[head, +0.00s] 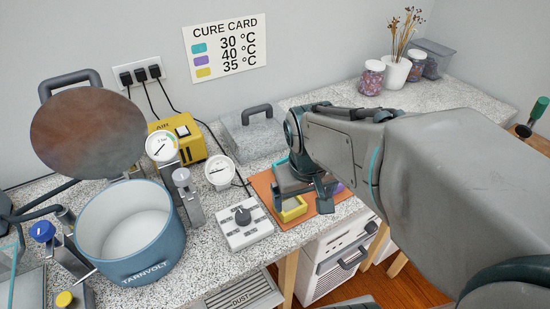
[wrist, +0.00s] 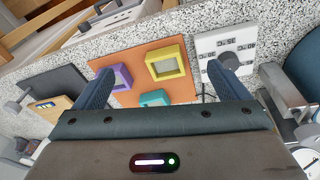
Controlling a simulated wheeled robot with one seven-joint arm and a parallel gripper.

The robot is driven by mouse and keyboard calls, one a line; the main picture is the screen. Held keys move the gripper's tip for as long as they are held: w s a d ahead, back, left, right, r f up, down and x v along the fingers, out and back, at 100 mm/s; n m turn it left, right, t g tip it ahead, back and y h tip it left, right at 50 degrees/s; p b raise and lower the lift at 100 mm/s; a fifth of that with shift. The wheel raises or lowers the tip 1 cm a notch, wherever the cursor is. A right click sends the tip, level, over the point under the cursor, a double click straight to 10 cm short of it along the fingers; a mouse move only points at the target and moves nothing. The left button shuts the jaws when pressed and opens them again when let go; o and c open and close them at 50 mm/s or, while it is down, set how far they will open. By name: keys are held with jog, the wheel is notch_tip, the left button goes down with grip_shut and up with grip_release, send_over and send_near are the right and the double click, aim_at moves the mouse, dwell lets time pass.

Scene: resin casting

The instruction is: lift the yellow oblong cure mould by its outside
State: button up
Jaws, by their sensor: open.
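The yellow mould (head: 291,215) is a hollow rectangular frame lying flat on an orange mat (head: 262,186). It also shows in the wrist view (wrist: 164,51), at the right part of the mat. My gripper (head: 302,199) is above the mat, pointing down, with its arm hiding part of the mat in the head view. In the wrist view my gripper (wrist: 167,68) has its two blue fingers wide apart and nothing between them. The yellow mould appears in the gap between the fingers, apart from both. The height of the fingertips above it is hard to tell.
A purple mould (wrist: 122,77) and a teal mould (wrist: 153,98) lie on the mat near the yellow one. A white dial box (head: 243,226) stands close beside the mat. A clear lidded box (head: 252,132) is behind; a blue pot (head: 133,240) is left.

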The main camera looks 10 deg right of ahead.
jog(key=w+n+g+p, duration=0.25)
jog(key=w+p, duration=0.25)
jog(key=w, duration=0.5)
send_over(289, 209)
jog(key=shift+t+y, duration=0.25)
jog(key=shift+y, duration=0.15)
jog(key=f, duration=1)
jog(key=shift+d, duration=0.2)
jog(key=shift+a+f, duration=0.2)
jog(key=shift+f, duration=2.35)
jog(key=c, duration=1.1)
